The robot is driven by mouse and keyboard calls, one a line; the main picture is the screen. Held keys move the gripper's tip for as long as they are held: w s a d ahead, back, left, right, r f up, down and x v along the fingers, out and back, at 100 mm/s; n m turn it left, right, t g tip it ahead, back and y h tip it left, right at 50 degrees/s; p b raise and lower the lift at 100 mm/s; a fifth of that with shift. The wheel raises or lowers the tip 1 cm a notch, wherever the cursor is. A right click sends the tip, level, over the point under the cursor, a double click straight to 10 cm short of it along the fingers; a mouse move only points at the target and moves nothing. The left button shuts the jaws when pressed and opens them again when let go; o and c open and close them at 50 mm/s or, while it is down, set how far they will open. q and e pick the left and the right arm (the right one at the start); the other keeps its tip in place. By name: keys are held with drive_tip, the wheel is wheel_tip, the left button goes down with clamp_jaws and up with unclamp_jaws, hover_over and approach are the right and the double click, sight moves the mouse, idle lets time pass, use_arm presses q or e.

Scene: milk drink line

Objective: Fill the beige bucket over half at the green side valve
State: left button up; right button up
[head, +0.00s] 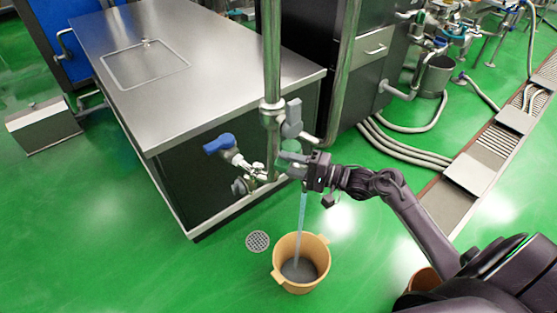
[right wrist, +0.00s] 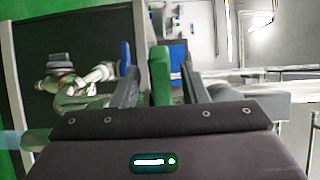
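The beige bucket (head: 284,277) stands upright on the green floor below the pipe. A thin pale stream (head: 301,222) runs down into it. Greyish liquid (head: 298,270) lies inside, well below the rim; its exact depth is unclear. My right gripper (head: 293,160) is at the green side valve (head: 290,146) on the upright pipe. In the right wrist view the green handle (right wrist: 160,75) stands between my two fingers (right wrist: 160,88). I cannot tell whether they press on it. My left gripper is out of view.
A blue-handled valve (head: 218,143) sticks out left of the pipe, and a grey lever (head: 293,118) sits above the green one. A steel-topped cabinet (head: 190,60) stands behind. A round drain (head: 257,241) lies left of the bucket.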

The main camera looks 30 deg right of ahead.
sight(290, 164)
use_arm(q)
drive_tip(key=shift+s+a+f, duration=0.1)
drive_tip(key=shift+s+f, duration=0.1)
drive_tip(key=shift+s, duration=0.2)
use_arm(e)
drive_tip(key=v, duration=0.4)
drive_tip(key=shift+s+d, duration=0.1)
drive_tip(key=shift+s, duration=0.05)
